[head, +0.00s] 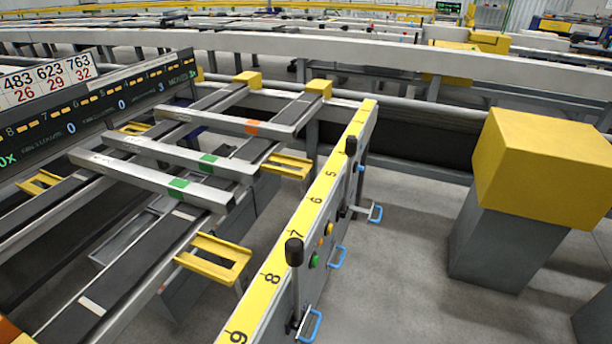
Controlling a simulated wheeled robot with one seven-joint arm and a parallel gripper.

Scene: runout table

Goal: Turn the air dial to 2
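I cannot make out a dial with readable marks in the head view. The side panel under the yellow numbered rail (290,250) carries a green button (314,261), an orange one (321,241) and a yellow one (329,229), with small dark parts beyond them too small to tell. Two upright levers with black knobs rise along this rail, a near one (294,252) and a far one (351,146). The rail reads 9, 8, 7, 6, 5 going away from me; no 2 is legible there. My gripper is not in view.
Blue handles stick out from the panel's right side, including a near one (311,326) and a middle one (338,257). A grey post with a yellow block (545,165) stands at right. Bare floor (400,270) lies between. Metal bars (150,178) cross the conveyor on the left.

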